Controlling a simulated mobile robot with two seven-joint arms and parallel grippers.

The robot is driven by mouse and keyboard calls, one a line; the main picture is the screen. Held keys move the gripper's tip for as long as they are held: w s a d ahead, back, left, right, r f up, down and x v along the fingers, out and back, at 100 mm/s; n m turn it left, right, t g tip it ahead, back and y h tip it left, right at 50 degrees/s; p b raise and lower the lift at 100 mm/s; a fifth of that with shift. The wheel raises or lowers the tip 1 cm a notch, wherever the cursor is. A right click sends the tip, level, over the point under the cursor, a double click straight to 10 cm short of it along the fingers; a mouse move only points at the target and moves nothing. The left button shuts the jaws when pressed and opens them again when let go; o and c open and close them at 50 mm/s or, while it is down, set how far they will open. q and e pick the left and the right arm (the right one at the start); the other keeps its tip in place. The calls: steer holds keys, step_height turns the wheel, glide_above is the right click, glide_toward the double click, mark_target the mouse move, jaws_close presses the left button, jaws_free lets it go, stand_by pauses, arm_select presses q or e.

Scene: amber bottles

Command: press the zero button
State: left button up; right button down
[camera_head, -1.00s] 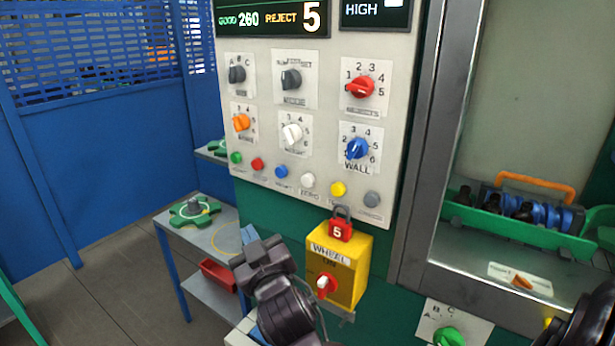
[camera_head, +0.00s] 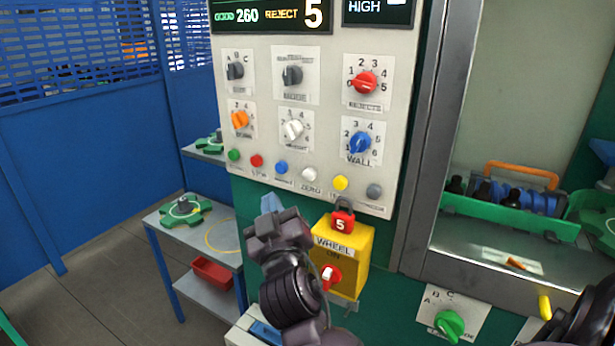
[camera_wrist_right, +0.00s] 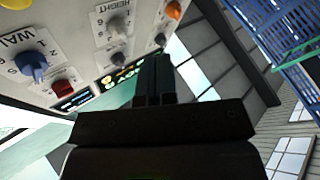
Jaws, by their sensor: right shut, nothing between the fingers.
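The zero button (camera_head: 309,174) is a small round white button in the row along the bottom of the pale control panel, with the label ZERO under it. My right gripper (camera_head: 271,204) points up in the head view, below and to the left of the zero button and apart from it in the picture. Its fingers are shut with nothing between them. In the right wrist view the closed fingers (camera_wrist_right: 154,78) show beside the panel knobs, and the zero button is not seen there. My left gripper is not in view.
A blue button (camera_head: 281,167) and a yellow button (camera_head: 341,183) flank the zero button. A yellow WHEEL box (camera_head: 350,255) with a red padlock (camera_head: 342,222) sits below the row. A side table (camera_head: 175,228) stands left. A metal frame (camera_head: 418,190) edges the panel's right.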

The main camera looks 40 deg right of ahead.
mark_target(309, 175)
steer(key=shift+w+d+p, duration=0.35)
steer(key=shift+w+d, duration=0.2)
steer(key=shift+d, duration=0.8)
steer(key=shift+w+d+p, duration=0.35)
steer(key=shift+w+d, duration=0.25)
steer(key=shift+d, duration=0.75)
steer(key=shift+w+d+p, duration=0.35)
steer(key=shift+w+d, duration=0.2)
steer(key=shift+d, duration=0.8)
steer(key=shift+d, duration=0.15)
steer(key=shift+d+r, duration=0.1)
steer(key=shift+r, duration=0.1)
